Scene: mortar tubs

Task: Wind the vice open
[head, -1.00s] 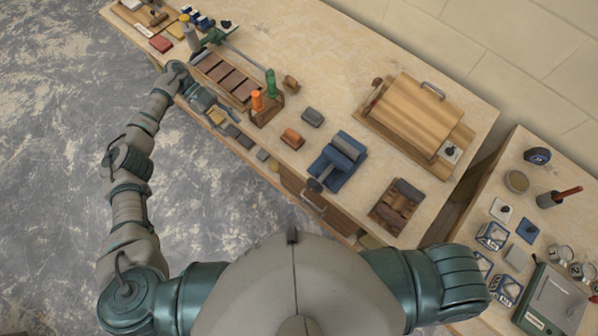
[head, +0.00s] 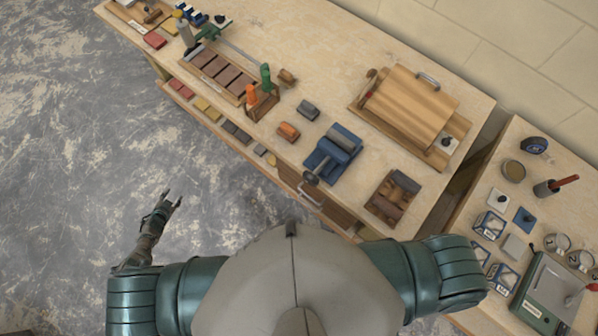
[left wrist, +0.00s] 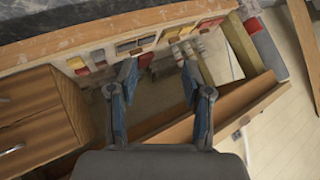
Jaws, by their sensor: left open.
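The blue vice (head: 332,152) sits on the workbench near its front edge, in the head view right of centre. Its dark round handle (head: 311,178) points toward me at the bench edge. I cannot tell how far apart its jaws are. My left gripper (head: 173,198) is open and empty over the floor, well to the left of the vice and clear of the bench. In the left wrist view its two fingers (left wrist: 158,70) are spread before the bench front. The vice does not show there. My right gripper is out of view.
A drawer with a handle (head: 311,195) is in the bench front below the vice. An orange block (head: 288,131), a grey block (head: 308,109) and a tray of brown pieces (head: 393,196) stand around the vice. Floor at left is clear.

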